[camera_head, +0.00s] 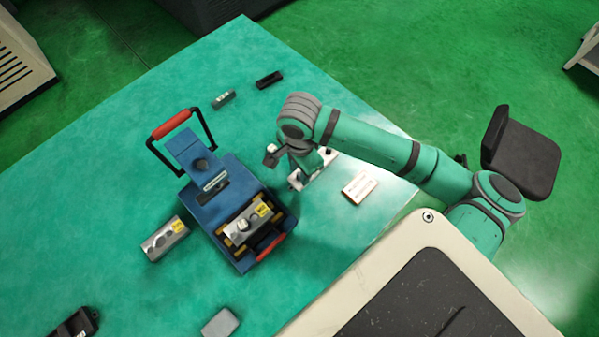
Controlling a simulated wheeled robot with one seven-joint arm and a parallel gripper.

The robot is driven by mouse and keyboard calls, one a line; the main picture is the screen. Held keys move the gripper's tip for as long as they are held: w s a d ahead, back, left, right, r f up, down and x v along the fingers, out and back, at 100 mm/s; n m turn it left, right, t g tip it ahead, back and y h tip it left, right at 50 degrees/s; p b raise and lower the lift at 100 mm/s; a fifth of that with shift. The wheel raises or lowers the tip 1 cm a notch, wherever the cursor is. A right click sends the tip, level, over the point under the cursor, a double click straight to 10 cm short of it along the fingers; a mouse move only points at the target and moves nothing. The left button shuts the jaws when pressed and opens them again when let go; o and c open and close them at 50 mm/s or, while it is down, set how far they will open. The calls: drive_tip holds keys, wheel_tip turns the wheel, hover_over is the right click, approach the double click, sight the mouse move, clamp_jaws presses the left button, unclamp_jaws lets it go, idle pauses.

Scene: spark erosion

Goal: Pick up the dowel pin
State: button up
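I cannot make out the dowel pin for certain; it is too small in this view or hidden by my arm. My gripper (272,157) is over the table, to the right of the blue case, with its fingers small and dark. A small pale spot shows beside the fingers, but I cannot tell whether it is something held or part of the gripper. A pale metal plate with holes (326,165) lies under my wrist and is partly hidden by it.
A blue case (190,152) with a red-gripped handle holds a yellow-labelled metal block (240,229). A similar block (165,240) lies left of it. A printed card (359,187), small dark block (269,79) and grey piece (220,322) lie on the green table (90,200). The table's left side is mostly clear.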

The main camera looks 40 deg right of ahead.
drive_tip(key=shift+f, duration=0.1)
drive_tip(key=shift+c, duration=0.3)
clamp_jaws()
